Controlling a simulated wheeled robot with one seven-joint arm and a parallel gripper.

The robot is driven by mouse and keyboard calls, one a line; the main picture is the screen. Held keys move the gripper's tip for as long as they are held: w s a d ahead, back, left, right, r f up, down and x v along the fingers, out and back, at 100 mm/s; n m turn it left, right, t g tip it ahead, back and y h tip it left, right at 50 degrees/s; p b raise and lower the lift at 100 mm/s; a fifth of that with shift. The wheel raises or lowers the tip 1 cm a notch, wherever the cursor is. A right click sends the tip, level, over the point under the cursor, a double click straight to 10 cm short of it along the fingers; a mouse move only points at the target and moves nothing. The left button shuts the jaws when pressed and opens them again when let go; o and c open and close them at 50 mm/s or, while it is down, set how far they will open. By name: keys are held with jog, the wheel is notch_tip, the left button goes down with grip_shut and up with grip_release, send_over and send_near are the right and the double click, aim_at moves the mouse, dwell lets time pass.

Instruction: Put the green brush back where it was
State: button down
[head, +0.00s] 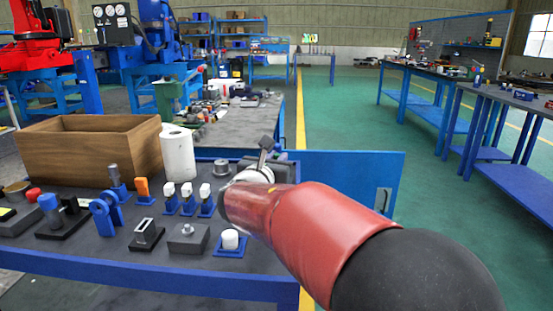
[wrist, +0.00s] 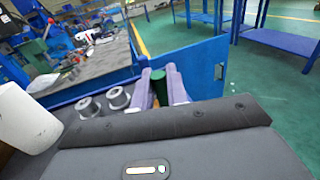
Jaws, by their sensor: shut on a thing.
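In the wrist view the green brush (wrist: 159,90) shows as a short dark green piece between the two pale fingers of my gripper (wrist: 160,76). The gripper is shut on it. The rest of the brush is hidden behind the dark gripper body in the foreground. In the head view my red arm reaches in over the right end of the workbench (head: 130,260), and the brush cannot be made out there. I cannot tell whether the brush touches the bench or a holder.
A paper roll (head: 178,153) and a wooden crate (head: 90,150) stand left of my arm. Several small fixtures, including white-topped ones (head: 187,197), fill the bench. Two metal cylinders (wrist: 103,102) sit left of the fingers. A blue panel (head: 345,180) stands at right, with open floor beyond.

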jog(key=c, duration=1.4)
grip_release()
jog(key=shift+r, duration=0.1)
jog(key=b+v, duration=0.1)
jog(key=v, duration=1.1)
jog(key=s+d+f+m+g+h, duration=0.1)
jog(key=s+d+f+m+g, duration=0.2)
jog(key=d+m, duration=0.3)
jog(key=s+d+f+m+g, duration=0.3)
jog(key=d+m, duration=0.1)
jog(key=d, duration=0.4)
jog(key=s+d+f+m+g+h, duration=0.1)
jog(key=s+d+f+m+g, duration=0.15)
jog(key=d+m, duration=0.35)
jog(key=s+f+m+g+y, duration=0.1)
jog(key=s+f+m+y, duration=0.1)
jog(key=s+m, duration=0.3)
jog(key=s+d+f+m+g+y, duration=0.1)
jog(key=s+f+m+y, duration=0.1)
jog(key=s+m, duration=0.3)
jog(key=s+f+m+g+y, duration=0.1)
jog(key=s+f+m+y, duration=0.2)
jog(key=s+f+m, duration=0.1)
jog(key=shift+s+d+m, duration=0.15)
jog(key=shift+s+m, duration=0.1)
jog(key=shift+m, duration=0.45)
jog(key=shift+s+d+m, duration=0.1)
jog(key=shift+s+m, duration=0.2)
jog(key=shift+m, duration=0.4)
